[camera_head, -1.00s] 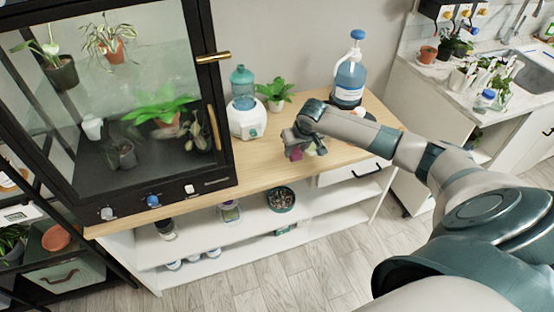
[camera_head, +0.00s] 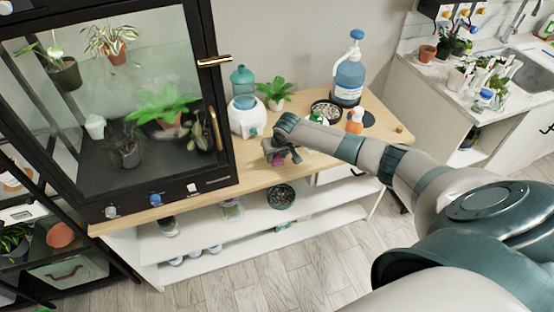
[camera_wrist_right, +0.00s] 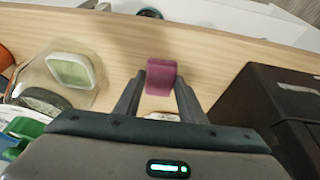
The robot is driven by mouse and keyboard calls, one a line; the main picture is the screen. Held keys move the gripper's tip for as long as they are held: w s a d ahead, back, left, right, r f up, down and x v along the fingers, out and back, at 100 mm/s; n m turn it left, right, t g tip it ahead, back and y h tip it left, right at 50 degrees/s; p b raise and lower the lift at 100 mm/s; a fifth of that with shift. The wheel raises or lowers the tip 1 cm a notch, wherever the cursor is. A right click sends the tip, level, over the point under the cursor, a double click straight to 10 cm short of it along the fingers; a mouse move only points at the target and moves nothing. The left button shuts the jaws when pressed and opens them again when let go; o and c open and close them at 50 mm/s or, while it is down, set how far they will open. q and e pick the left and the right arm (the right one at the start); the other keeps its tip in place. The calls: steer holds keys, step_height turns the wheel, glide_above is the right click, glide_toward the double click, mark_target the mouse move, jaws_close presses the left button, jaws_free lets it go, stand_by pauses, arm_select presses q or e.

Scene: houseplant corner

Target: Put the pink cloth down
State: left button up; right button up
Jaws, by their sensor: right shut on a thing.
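The pink cloth (camera_head: 277,161) is a small piece in my right gripper (camera_head: 281,156), low over the wooden counter (camera_head: 254,172), near its front edge. In the right wrist view the cloth (camera_wrist_right: 160,76) shows as a folded, magenta-pink block between the two fingertips of my right gripper (camera_wrist_right: 158,88), which are shut on it. I cannot tell whether the cloth touches the counter. My left gripper is not in either view.
A black glass plant cabinet (camera_head: 226,150) stands left of the gripper. A white-and-teal dispenser (camera_head: 246,120), a leafy plant (camera_head: 275,92), a large blue pump bottle (camera_head: 348,80) and an orange-and-white bottle (camera_head: 355,121) stand behind or to the right.

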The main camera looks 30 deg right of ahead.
mark_target(278, 159)
steer(key=shift+f, duration=0.55)
steer(key=shift+f+p, duration=0.5)
steer(key=shift+p, duration=0.3)
steer(key=shift+f, duration=0.2)
steer(key=shift+f, duration=0.3)
steer(key=o, duration=1.2)
